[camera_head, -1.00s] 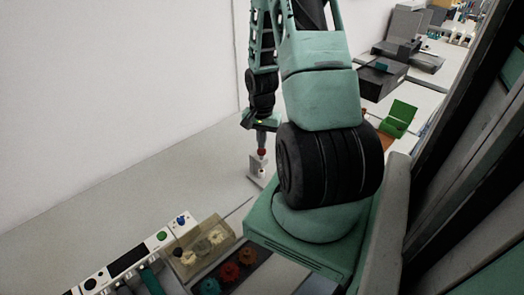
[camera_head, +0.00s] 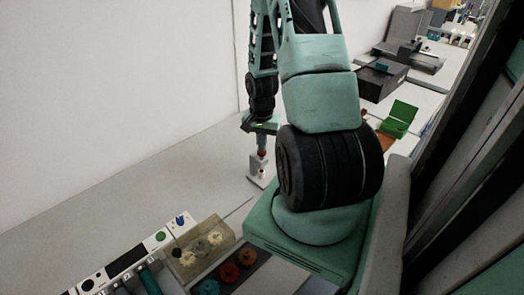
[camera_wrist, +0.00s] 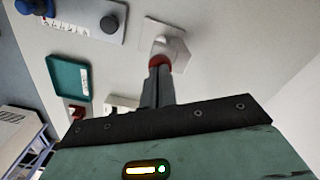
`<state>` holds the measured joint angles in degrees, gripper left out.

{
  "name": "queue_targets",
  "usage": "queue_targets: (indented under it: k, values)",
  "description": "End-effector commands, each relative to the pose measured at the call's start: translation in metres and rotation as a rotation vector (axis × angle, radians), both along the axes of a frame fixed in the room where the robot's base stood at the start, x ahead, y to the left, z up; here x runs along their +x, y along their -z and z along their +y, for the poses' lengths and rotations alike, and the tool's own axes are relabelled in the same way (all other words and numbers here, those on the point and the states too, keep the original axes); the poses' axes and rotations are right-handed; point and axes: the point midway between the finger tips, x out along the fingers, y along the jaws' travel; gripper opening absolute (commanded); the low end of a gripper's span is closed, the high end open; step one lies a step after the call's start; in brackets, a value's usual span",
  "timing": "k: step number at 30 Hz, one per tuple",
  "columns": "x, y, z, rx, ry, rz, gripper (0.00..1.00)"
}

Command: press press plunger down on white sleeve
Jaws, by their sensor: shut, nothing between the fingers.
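The press (camera_head: 257,171) stands on the bench, a small light-grey device with a plate base and a red-topped plunger (camera_head: 262,153). In the wrist view the red plunger top (camera_wrist: 160,62) shows just past my fingertips, with the pale press body (camera_wrist: 172,44) beyond it. My gripper (camera_head: 262,143) is shut with nothing between its fingers, right over the plunger top, and its fingertips (camera_wrist: 157,70) appear to touch the red part. I cannot make out the white sleeve apart from the pale press.
A teal tray (camera_wrist: 69,78) and a grey plate with a black knob (camera_wrist: 108,24) lie near the press. A green open box (camera_head: 398,118) and dark machines (camera_head: 381,79) stand at the back right. A panel with buttons (camera_head: 140,254) and coloured gears (camera_head: 229,272) lie in front. Bench left of the press is clear.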

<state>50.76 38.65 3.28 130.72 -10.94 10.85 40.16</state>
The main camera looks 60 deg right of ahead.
Motion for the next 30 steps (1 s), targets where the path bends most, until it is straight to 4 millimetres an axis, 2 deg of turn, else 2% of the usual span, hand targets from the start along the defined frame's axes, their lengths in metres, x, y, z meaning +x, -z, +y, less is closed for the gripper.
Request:
queue_targets:
  k: [30]
  values:
    - [0.000, 0.014, 0.000, 0.001, 0.000, 0.001, 0.00]
